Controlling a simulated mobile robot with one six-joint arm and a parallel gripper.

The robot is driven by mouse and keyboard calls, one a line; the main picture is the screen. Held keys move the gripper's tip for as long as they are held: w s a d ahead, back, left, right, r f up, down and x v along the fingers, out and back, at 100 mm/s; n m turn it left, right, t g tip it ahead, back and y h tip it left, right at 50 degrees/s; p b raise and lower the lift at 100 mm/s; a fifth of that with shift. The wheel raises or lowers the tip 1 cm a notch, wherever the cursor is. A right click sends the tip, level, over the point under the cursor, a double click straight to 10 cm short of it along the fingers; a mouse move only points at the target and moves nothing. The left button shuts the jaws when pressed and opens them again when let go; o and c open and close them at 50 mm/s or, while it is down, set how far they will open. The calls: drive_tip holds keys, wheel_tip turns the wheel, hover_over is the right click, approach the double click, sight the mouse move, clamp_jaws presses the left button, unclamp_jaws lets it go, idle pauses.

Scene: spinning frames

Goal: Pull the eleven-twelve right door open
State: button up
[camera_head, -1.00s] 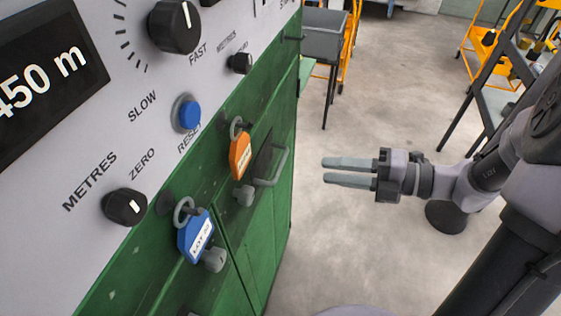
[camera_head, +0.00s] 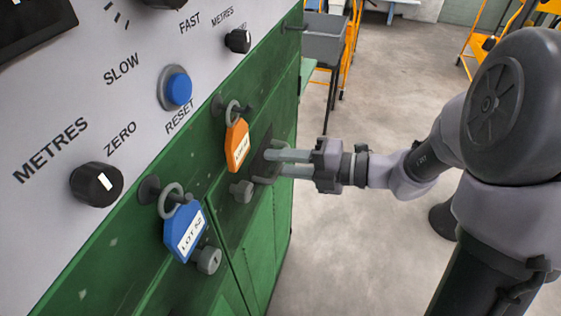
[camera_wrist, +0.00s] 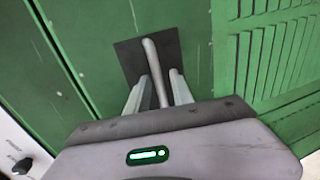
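The green door (camera_head: 261,235) on the cabinet front has a dark backing plate with a grey bar handle (camera_wrist: 152,55). The door appears shut, flush with the front. No eleven-twelve marking is readable. My gripper (camera_head: 280,163) has its fingertips at the handle. In the wrist view my gripper (camera_wrist: 157,90) has its two fingers on either side of the bar, with gaps showing, so it is open around the handle. In the head view the fingers hide most of the handle.
An orange tag (camera_head: 237,146) and a blue tag (camera_head: 184,232) hang from hooks beside the door. Grey knobs, one (camera_head: 242,191) near the handle, stick out. A louvred green panel (camera_wrist: 270,55) adjoins in the wrist view. The concrete floor (camera_head: 370,240) right of the cabinet is clear.

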clamp_jaws()
idle(1.2)
